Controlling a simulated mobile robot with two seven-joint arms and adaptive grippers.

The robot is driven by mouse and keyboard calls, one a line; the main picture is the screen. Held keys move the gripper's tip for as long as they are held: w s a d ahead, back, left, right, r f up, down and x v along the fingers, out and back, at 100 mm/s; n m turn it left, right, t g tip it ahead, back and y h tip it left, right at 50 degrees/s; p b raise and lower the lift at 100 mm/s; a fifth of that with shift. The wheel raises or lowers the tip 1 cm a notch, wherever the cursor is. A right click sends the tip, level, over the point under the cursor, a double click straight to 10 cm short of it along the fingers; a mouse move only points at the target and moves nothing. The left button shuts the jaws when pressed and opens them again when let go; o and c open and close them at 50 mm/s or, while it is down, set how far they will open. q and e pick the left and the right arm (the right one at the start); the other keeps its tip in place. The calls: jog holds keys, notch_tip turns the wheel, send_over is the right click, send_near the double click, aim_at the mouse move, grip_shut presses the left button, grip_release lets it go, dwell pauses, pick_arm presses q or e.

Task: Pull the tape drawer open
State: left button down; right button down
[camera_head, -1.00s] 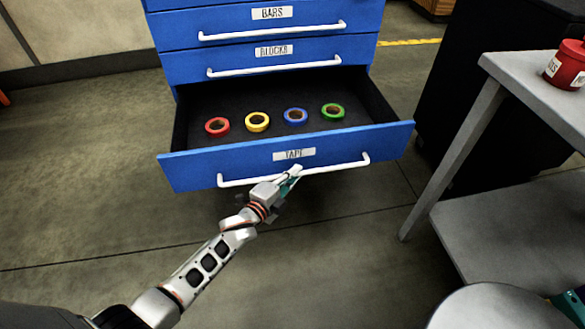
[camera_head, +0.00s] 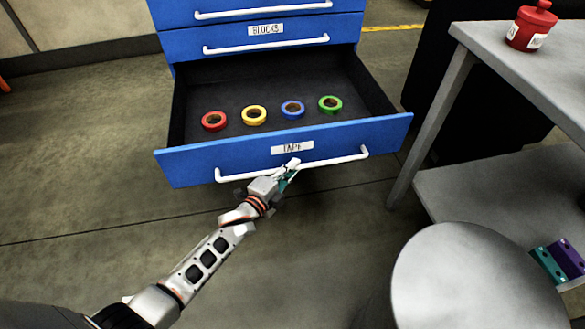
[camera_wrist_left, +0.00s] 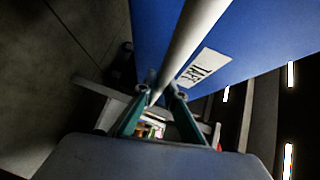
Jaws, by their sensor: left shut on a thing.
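The blue tape drawer (camera_head: 225,161) stands well out from the blue cabinet, its label reading TAPE. Inside it lie a red tape roll (camera_head: 214,121), a yellow one (camera_head: 254,115), a blue one (camera_head: 293,109) and a green one (camera_head: 330,104). My left gripper (camera_head: 289,170) is shut on the drawer's white bar handle (camera_head: 338,158), near its middle. The left wrist view shows the handle (camera_wrist_left: 192,30) running between the fingers (camera_wrist_left: 153,103), with the drawer front (camera_wrist_left: 255,45) behind it. My right gripper is not in view.
The blocks drawer (camera_head: 230,32) above is shut. At the right are a grey table (camera_head: 490,40) with a red lidded pot (camera_head: 530,28), a lower shelf (camera_head: 470,190) with teal and purple blocks, and a round grey top (camera_head: 470,280). Floor is clear at the left.

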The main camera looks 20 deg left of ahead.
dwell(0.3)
pick_arm(q)
jog(key=c, duration=2.1)
grip_release()
jog(key=shift+s, duration=0.1)
jog(key=v, duration=1.2)
